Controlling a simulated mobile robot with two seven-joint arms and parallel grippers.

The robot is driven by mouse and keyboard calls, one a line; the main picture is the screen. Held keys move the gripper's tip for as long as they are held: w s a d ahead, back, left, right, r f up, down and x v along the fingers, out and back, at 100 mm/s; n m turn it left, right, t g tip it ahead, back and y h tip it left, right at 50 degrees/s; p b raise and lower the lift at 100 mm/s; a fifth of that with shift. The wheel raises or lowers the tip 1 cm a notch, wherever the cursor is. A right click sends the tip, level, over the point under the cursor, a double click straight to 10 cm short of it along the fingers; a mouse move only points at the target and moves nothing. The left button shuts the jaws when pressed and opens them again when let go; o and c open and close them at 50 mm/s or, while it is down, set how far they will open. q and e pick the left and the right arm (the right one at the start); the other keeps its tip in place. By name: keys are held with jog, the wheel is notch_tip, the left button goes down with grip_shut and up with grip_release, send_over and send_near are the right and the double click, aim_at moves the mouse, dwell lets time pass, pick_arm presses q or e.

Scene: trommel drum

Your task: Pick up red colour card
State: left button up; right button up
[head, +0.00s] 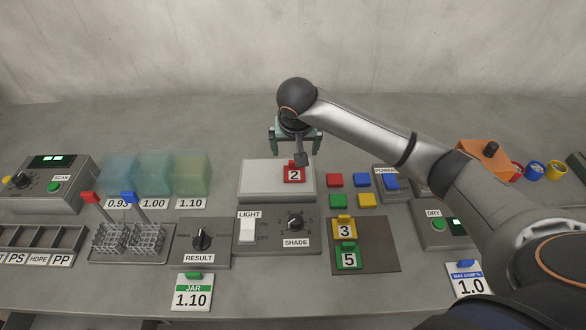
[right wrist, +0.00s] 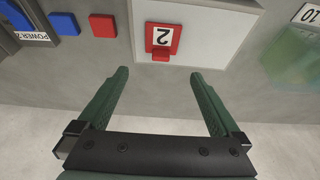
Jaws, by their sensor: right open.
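The red colour card (head: 293,174), marked 2, sits on the white light panel (head: 258,176). It also shows in the right wrist view (right wrist: 151,36), with a small red tab on its edge facing my gripper. My right gripper (head: 298,150) is open and empty, just behind the card in the head view. In the right wrist view its two green fingers (right wrist: 160,75) are spread apart and point toward the card, which is beyond the tips and roughly centred between them. My left gripper is not in view.
A yellow card (head: 344,229) marked 3 and a green card (head: 348,257) marked 5 lie on a brown mat (head: 380,258). Several coloured blocks (head: 335,181) are right of the panel. Translucent jars (head: 153,175) stand at left. The table behind the panel is clear.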

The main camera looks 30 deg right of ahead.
aim_at(294, 171)
jog(key=x, duration=0.7)
jog(key=shift+w+f, duration=0.15)
jog(key=shift+f, duration=0.2)
jog(key=shift+c, duration=0.2)
jog(key=c, duration=1.3)
jog(key=shift+r, duration=0.1)
